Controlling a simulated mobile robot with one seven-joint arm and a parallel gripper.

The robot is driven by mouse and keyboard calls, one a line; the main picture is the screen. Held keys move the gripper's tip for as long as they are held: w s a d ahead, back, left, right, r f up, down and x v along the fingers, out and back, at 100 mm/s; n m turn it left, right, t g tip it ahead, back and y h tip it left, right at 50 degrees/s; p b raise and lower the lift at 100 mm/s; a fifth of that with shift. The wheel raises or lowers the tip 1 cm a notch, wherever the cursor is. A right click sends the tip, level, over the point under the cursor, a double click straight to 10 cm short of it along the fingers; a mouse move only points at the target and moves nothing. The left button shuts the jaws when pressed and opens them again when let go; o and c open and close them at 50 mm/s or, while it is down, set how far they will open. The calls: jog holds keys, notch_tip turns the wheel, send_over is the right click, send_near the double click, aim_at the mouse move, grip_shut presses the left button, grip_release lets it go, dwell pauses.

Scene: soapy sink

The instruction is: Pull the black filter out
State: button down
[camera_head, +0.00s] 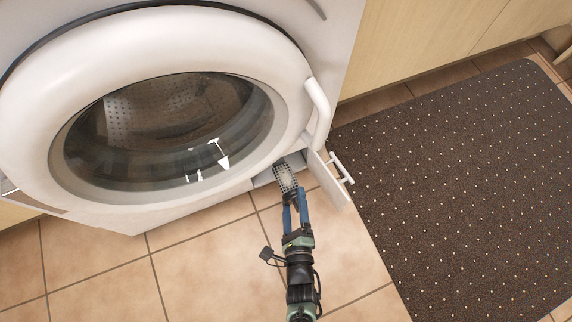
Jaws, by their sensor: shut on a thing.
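The filter (286,180) is a dark, perforated mesh piece with a pale middle, at the small opening low on the front of the white washing machine (150,25). My gripper (293,203) has its two blue fingers shut on the near end of the filter. The far end of the filter is at or inside the opening; how far in it reaches I cannot tell. The small white flap (331,180) of the opening stands open to the right of the filter, with a white handle on it.
The machine's round door (40,100) is closed, its handle (318,112) just above the opening. A dark speckled mat (460,190) lies on the right. Tan floor tiles (200,270) are clear in front. Wooden cabinets (430,40) stand behind.

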jog(key=shift+s+d, duration=0.1)
jog(key=shift+s, duration=0.1)
jog(key=shift+c, duration=1.1)
grip_release()
jog(key=shift+s+r+p, duration=0.15)
jog(key=shift+s+p, duration=0.2)
jog(key=shift+s, duration=0.15)
jog(key=p+v, duration=0.4)
jog(key=v, duration=0.7)
jog(key=shift+s, duration=0.4)
